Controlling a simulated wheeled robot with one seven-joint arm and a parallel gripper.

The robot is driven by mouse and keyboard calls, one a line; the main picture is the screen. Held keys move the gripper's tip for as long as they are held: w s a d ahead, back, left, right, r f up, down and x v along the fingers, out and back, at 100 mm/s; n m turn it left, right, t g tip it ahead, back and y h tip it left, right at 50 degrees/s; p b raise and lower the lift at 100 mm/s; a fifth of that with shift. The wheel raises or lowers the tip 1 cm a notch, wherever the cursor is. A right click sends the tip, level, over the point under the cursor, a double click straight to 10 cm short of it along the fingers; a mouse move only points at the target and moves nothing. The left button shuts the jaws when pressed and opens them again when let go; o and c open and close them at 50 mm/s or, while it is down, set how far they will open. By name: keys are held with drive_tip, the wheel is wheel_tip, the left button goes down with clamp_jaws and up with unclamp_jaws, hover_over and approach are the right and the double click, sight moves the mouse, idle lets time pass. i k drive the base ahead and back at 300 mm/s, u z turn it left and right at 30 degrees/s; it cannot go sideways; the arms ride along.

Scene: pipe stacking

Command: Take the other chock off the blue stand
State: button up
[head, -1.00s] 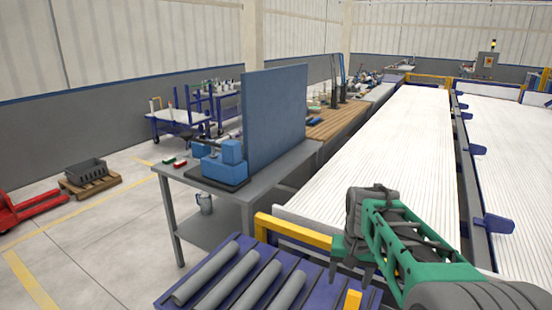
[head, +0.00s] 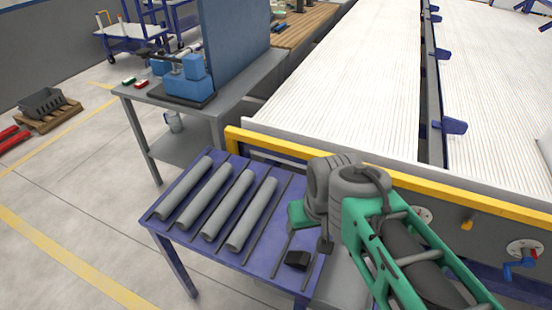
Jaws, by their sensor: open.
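The blue stand (head: 165,228) is in the lower middle of the head view, with several grey pipes (head: 228,200) lying side by side on it. A small black wedge-shaped block (head: 297,260), which looks like a chock, sits at the stand's right front, apart from the pipes. My gripper (head: 310,238) is open above the right part of the stand, behind the block in the picture. It looks empty. One dark finger shows just beyond the block's right side. The wrist hides the stand's far right corner, and the height of the fingers above the block is hard to tell.
A yellow rail (head: 400,178) and the white conveyor (head: 345,85) lie behind the stand. A grey workbench (head: 235,90) with a blue device (head: 185,85) stands at the back left. The floor left of the stand is clear.

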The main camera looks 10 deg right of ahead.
sight(299, 260)
drive_tip(key=u, duration=0.05)
drive_tip(key=k, duration=0.5)
drive_tip(key=u, duration=3.1)
drive_tip(key=k, duration=1.3)
drive_tip(key=z, duration=0.75)
